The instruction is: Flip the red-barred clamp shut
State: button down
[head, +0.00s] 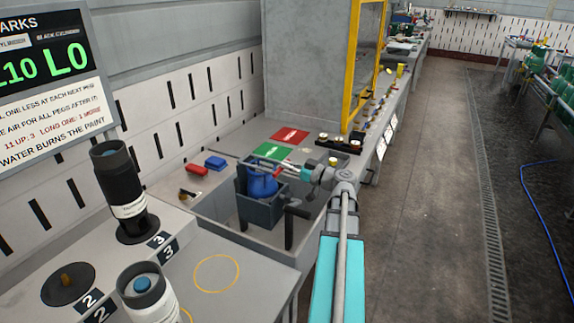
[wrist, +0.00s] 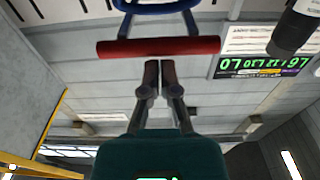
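The red-barred clamp shows in the wrist view as a straight red bar (wrist: 158,47) on two dark struts below a blue rounded part (wrist: 152,5). In the head view a blue body (head: 262,184) sits in the dark grey bin, partly hidden by its wall; the red bar is too small to make out surely. My gripper (wrist: 152,64) has its two dark fingers side by side, shut with nothing seen between them. The fingertips point at the middle of the bar; I cannot tell whether they touch it. In the head view my gripper reaches left over the bin.
A yellow-framed cabinet (head: 355,90) rises behind.

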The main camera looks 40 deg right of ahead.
jog(key=f+b+v, duration=0.1)
jog(key=b+v, duration=0.1)
jog(key=v, duration=0.7)
jog(key=shift+f+b, duration=0.2)
jog(key=shift+b, duration=0.15)
jog(key=shift+s, duration=0.15)
dwell(0.9)
